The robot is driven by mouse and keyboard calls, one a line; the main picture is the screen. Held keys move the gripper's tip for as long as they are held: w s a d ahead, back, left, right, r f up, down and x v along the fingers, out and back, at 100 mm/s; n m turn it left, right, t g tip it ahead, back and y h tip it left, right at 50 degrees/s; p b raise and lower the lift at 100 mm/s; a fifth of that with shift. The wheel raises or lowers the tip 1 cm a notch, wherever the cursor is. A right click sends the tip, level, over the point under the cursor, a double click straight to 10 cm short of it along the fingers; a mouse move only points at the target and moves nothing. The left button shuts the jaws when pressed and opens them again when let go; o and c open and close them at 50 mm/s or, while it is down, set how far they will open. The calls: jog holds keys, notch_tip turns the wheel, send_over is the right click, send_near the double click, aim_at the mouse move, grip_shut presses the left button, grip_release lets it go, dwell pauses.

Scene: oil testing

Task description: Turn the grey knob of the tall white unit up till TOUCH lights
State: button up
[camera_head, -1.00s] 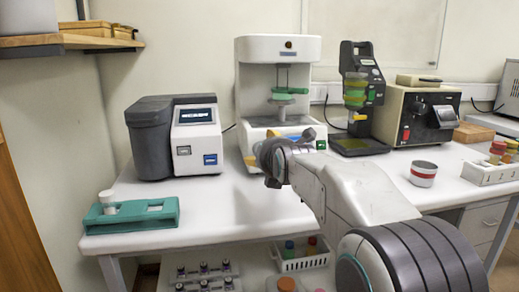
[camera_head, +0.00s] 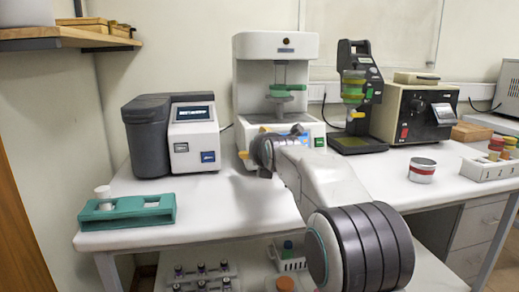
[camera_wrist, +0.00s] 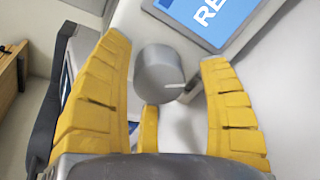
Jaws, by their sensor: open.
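The tall white unit (camera_head: 277,45) stands at the back of the bench, with a green-topped stage inside its open bay. Its grey knob (camera_wrist: 158,72) shows in the wrist view as a round grey cylinder with a white pointer line toward the lower right. My gripper (camera_wrist: 166,50) is open, its yellow fingers on either side of the knob, with a gap visible on the right. I cannot tell if the left finger touches it. A blue screen (camera_wrist: 205,18) with part of "RE" lies just above the knob. In the head view my gripper (camera_head: 262,150) hides the knob; no TOUCH light is readable.
A grey and white instrument (camera_head: 193,140) stands left of the tall unit. A black stand (camera_head: 362,142) and a beige box (camera_head: 415,115) are to its right. A teal rack (camera_head: 128,213) is at the front left. A red-banded cup (camera_head: 422,172) sits to the right of my arm.

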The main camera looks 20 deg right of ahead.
jog(key=shift+c, duration=0.2)
jog(key=c, duration=1.2)
jog(key=shift+a+f+m, duration=0.1)
jog(key=shift+m, duration=1.5)
jog(key=o, duration=1.2)
jog(key=shift+o, duration=0.2)
